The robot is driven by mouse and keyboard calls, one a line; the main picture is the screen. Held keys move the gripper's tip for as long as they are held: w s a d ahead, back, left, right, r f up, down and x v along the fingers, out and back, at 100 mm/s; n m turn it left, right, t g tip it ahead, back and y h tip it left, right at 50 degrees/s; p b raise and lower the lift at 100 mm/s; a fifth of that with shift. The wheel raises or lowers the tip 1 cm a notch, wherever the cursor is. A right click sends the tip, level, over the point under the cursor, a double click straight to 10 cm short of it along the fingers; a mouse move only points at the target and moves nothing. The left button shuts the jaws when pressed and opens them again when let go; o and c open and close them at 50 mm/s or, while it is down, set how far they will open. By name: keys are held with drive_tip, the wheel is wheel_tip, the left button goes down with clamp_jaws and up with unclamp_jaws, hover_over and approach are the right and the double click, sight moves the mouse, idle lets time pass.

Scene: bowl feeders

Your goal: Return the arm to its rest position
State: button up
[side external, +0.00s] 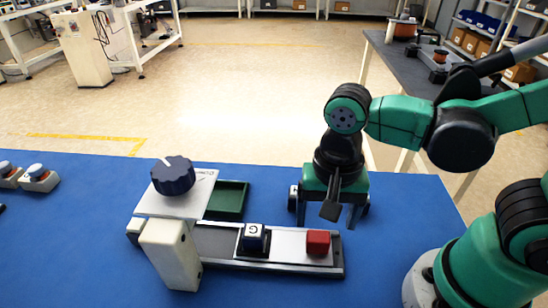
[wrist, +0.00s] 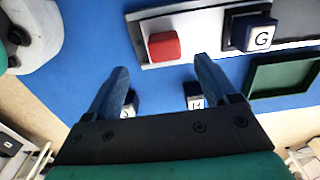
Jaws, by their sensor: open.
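My gripper (side external: 328,222) points down over the back right of the blue table, behind the track. In the wrist view its two fingers (wrist: 163,68) stand wide apart with nothing between them. A red block (side external: 318,242) lies on the white part of the track, in front of the gripper; it also shows in the wrist view (wrist: 164,46). A dark blue block with a white face lettered G (side external: 254,238) sits farther left on the track. Two dark, white-faced blocks, one (wrist: 130,103) and another (wrist: 194,98), show near the finger bases in the wrist view.
A dark knob (side external: 172,176) stands on a pale panel left of the track, with a pale box (side external: 170,253) in front. An empty green tray (side external: 229,199) lies behind the track. Button boxes (side external: 38,179) sit far left. A grey side bench (side external: 402,62) stands behind.

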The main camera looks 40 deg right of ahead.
drive_tip(key=w+d+r+n+t, duration=0.5)
drive_tip(key=w+d+n+t, duration=0.1)
drive_tip(key=d+n+t, duration=0.1)
drive_tip(key=shift+w+d+r+n, duration=0.35)
drive_tip(key=shift+d+n, duration=0.4)
drive_tip(key=shift+n, duration=0.25)
